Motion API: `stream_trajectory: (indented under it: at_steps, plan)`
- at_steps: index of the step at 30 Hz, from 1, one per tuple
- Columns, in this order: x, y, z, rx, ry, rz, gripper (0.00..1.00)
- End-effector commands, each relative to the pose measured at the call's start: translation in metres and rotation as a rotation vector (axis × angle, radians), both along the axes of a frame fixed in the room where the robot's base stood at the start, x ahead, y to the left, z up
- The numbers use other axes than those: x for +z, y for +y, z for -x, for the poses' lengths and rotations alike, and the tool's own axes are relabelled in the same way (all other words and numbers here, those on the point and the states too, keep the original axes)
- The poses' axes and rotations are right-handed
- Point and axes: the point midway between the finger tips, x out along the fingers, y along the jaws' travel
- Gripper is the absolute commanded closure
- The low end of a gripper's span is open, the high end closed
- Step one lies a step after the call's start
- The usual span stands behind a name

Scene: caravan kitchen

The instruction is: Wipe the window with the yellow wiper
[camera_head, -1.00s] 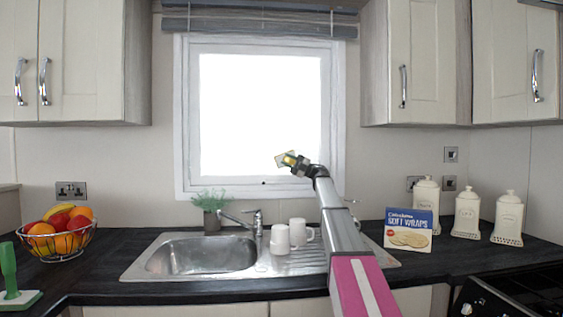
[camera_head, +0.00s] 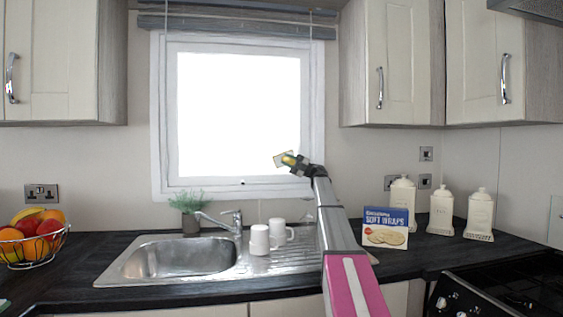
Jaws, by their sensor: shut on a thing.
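The window (camera_head: 238,118) is bright white in a pale frame above the sink. My arm reaches forward from the lower right, and my gripper (camera_head: 298,165) is in front of the window's lower right part. My gripper is shut on the yellow wiper (camera_head: 284,159), which shows small with a yellow body and a pale flat part. The fingers are too small to make out singly. I cannot tell whether the wiper touches the glass.
Below the window are a steel sink (camera_head: 125,272), a tap (camera_head: 237,222), a potted plant (camera_head: 188,204) and two white mugs (camera_head: 259,240). A fruit basket (camera_head: 35,240) stands left. A wraps box (camera_head: 386,228) and white canisters (camera_head: 440,211) stand right. Cupboards (camera_head: 392,60) flank the window.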

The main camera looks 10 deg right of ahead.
Motion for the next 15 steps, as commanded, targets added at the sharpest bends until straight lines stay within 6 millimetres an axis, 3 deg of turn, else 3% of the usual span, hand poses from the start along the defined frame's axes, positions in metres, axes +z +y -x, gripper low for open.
stream_trajectory:
  at_steps: [1,8,15]
  plan:
    - [0.001,-0.008,-0.009,-0.012,0.006,-0.002,1.00]
    - [0.001,-0.030,-0.009,-0.013,0.005,-0.002,1.00]
    - [0.001,-0.031,0.018,-0.014,0.001,-0.003,1.00]
